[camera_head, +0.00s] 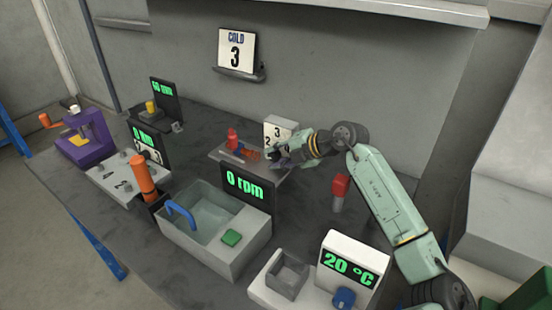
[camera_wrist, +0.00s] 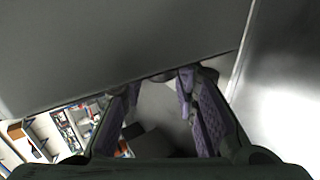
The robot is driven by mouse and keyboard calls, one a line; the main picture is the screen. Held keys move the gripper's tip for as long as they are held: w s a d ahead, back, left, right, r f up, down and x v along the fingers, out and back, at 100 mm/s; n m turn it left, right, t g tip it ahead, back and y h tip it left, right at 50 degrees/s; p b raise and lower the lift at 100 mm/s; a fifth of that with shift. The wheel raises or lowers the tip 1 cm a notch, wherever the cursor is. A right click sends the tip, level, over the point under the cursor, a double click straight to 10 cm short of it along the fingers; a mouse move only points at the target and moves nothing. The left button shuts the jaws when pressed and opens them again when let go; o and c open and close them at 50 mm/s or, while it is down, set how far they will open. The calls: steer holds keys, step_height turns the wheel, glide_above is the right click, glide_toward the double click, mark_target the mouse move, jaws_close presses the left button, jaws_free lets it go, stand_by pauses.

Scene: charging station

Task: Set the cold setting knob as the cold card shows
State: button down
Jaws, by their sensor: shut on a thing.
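The cold card (camera_head: 236,50) on the back wall reads "COLD" and "3". A white dial panel (camera_head: 280,124) with the digits 3 and 2 showing stands at the back of the bench, on a grey platform. My gripper (camera_head: 277,157) is at the front of this panel, its fingers closed on what appears to be the cold setting knob. The knob and its pointer are hidden behind the fingers. In the wrist view my purple-padded fingers (camera_wrist: 158,85) stand on either side of a grey shape, under a large plain grey surface; no digits show there.
A red-topped post (camera_head: 340,187) stands close to my arm.

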steer(key=c, duration=1.2)
jaws_free()
steer(key=shift+c, duration=0.2)
steer(key=shift+d+r, duration=0.1)
steer(key=v, duration=1.1)
steer(key=shift+s+d+r, duration=0.2)
steer(key=shift+d+r, duration=0.05)
